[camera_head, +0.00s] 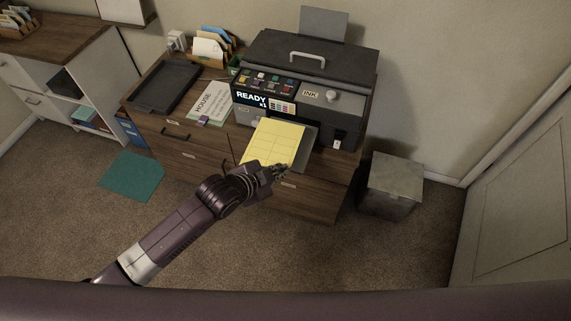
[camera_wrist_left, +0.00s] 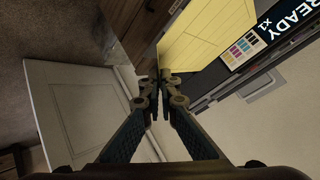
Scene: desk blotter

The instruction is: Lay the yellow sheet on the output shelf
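The yellow sheet (camera_head: 272,142) has faint printed lines. It lies over the grey output shelf (camera_head: 307,148) at the front of the printer, and a strip of shelf shows bare at its right. My left gripper (camera_head: 281,170) is at the sheet's near edge, by its right corner. In the left wrist view the fingertips (camera_wrist_left: 160,78) are pressed nearly together, with the sheet (camera_wrist_left: 205,32) running up from them. They appear shut on its edge; the exact contact is small. Whether the sheet rests fully on the shelf cannot be told. My right gripper is not in view.
The dark printer (camera_head: 310,75) reads READY X1. Left of it are a HOUSE card (camera_head: 208,103), a black tray (camera_head: 165,87) and a paper holder (camera_head: 210,48). A grey bin (camera_head: 391,185) stands right of the wooden cabinet (camera_head: 185,137). A teal mat (camera_head: 132,175) lies on the floor.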

